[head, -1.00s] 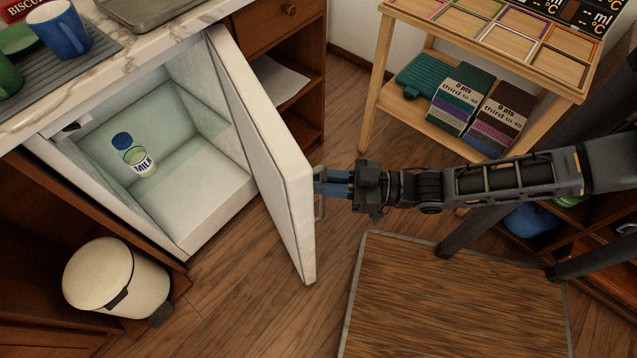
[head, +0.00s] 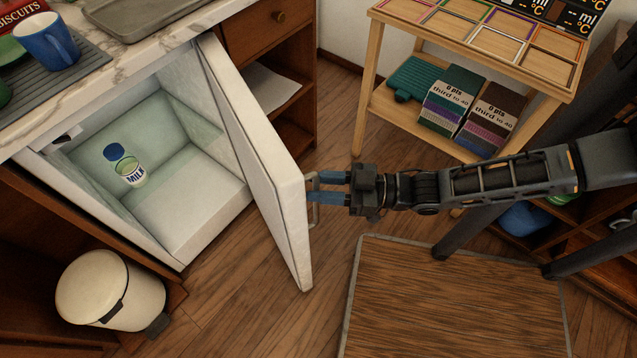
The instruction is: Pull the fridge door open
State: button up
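The white fridge door (head: 262,165) stands wide open, swung out toward the right from the small fridge (head: 190,205) under the counter. A thin metal handle (head: 315,215) is on the door's outer face near its free edge. My gripper (head: 317,187) is at the handle, reaching in from the right. Its two blue fingers are spread apart with a gap between them, their tips close to the handle and the door face. Whether they touch the handle is hard to tell. Inside the fridge is a milk bottle (head: 131,172) with a blue cap.
A white bin (head: 110,290) stands on the floor below the fridge's left side. A wooden shelf table (head: 367,110) is at the back right. A brown mat or platform (head: 450,300) lies at front right. Bare floor shows below the door.

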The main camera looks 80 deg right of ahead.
jog(key=s+d, duration=0.1)
jog(key=s, duration=0.6)
dwell(0.5)
jog(key=a+r+g+h+p, duration=0.1)
jog(key=a+r+p, duration=0.1)
jog(key=a+r, duration=0.2)
jog(key=a+r+m+g+p, duration=0.1)
jog(key=a+r, duration=0.4)
jog(key=r, duration=0.6)
jog(key=a+r+g+h+p, duration=0.1)
jog(key=a+r+p, duration=0.3)
jog(key=r, duration=0.4)
jog(key=shift+a+r+m+h, duration=0.2)
jog(key=shift+a+m+h, duration=0.1)
jog(key=shift+a, duration=0.45)
